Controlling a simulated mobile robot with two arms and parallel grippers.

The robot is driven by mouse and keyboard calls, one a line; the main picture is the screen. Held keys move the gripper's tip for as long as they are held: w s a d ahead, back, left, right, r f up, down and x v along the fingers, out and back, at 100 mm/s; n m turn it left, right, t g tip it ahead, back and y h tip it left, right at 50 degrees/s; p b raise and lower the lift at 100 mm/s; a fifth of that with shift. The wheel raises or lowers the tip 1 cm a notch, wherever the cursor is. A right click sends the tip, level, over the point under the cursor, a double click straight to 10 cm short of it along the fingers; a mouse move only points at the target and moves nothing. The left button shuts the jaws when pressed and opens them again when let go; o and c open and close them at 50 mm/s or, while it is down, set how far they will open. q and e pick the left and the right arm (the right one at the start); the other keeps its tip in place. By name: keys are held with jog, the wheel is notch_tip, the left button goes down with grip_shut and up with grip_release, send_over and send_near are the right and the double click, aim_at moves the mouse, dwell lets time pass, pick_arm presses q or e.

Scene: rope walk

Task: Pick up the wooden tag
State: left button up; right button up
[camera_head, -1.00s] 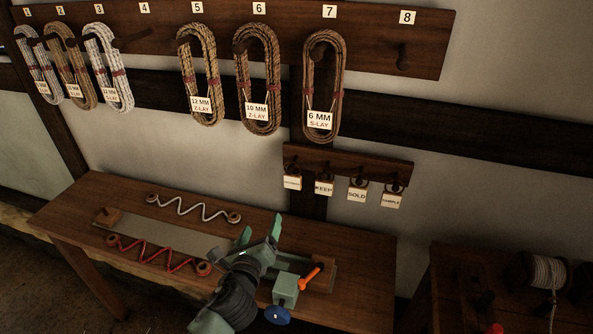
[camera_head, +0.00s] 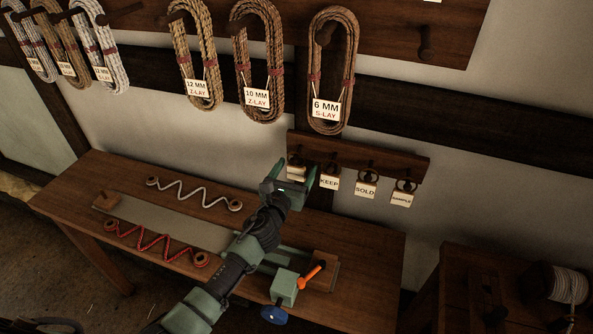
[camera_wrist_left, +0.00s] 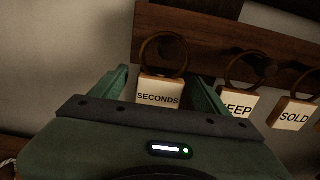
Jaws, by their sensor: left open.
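Several pale wooden tags hang by dark rings from a short peg board. The tag marked SECONDS (camera_wrist_left: 159,93) hangs leftmost and appears between the two green fingers of my left gripper (camera_head: 296,168) in the wrist view. The fingers are open on either side of it; I cannot tell how deep the tag sits between them. In the head view the gripper partly hides this tag. The KEEP tag (camera_head: 329,182), SOLD tag (camera_head: 365,189) and SAMPLE tag (camera_head: 402,199) hang to its right. My right gripper is not in view.
The short peg board (camera_head: 418,167) is on the wall just behind the gripper. Rope coils, such as the 6 MM one (camera_head: 314,70), hang above. Below stands a wooden bench (camera_head: 370,250) with a device with an orange handle (camera_head: 312,273). The KEEP tag is close to the right finger.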

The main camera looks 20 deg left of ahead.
pick_arm(q)
jog(key=shift+w, duration=0.2)
jog(key=shift+s, duration=0.1)
jog(key=c, duration=1.4)
